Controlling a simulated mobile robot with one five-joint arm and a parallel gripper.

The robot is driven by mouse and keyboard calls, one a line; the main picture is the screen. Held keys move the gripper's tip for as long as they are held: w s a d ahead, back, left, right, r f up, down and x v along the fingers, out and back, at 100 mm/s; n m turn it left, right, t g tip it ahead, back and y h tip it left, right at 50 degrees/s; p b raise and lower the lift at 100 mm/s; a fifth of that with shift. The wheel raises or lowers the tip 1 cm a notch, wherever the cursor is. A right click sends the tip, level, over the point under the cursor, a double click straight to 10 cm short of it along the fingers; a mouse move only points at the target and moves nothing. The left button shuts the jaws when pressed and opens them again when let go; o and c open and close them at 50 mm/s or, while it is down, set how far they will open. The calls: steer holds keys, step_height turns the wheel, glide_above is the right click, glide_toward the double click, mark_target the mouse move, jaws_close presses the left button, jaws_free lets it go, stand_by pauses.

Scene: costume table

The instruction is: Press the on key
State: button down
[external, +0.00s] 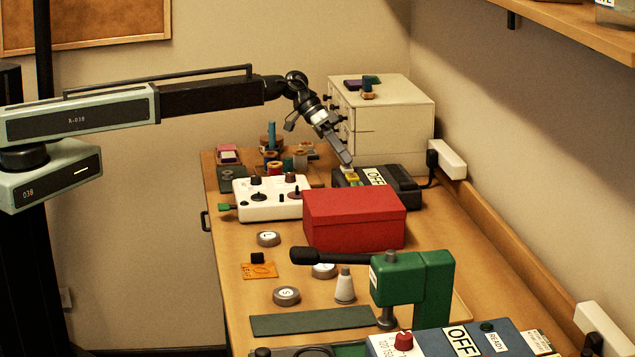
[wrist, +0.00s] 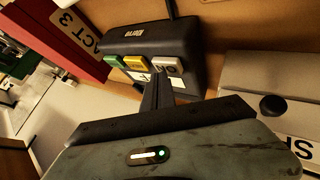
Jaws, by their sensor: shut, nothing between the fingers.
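A black device (external: 403,186) with an OFF label (external: 374,176) stands behind the red box in the external view. In the wrist view the same black device (wrist: 172,35) has a green key (wrist: 113,60), a yellow key (wrist: 135,62) and a pale grey key (wrist: 168,65) in a row. The marks on the keys are too small to read surely, so I cannot tell which is the on key. My gripper (external: 348,167) points down at the device's key side. In the wrist view my gripper (wrist: 157,76) is shut and empty, its tips by the grey key; contact is unclear.
A red box (external: 353,222) stands in front of the device, and a white control box (external: 268,208) is to its left. A cream drawer cabinet (external: 390,125) stands behind. A green press (external: 415,280) and a blue unit (external: 490,335) are nearer the camera.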

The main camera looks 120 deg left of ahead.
mark_target(344, 166)
steer(key=shift+f, duration=0.3)
steer(key=shift+r, duration=0.1)
steer(key=shift+r+p, duration=0.75)
steer(key=shift+r, duration=0.15)
step_height(344, 166, up, 6)
steer(key=p, duration=0.6)
steer(key=shift+w+d, duration=0.1)
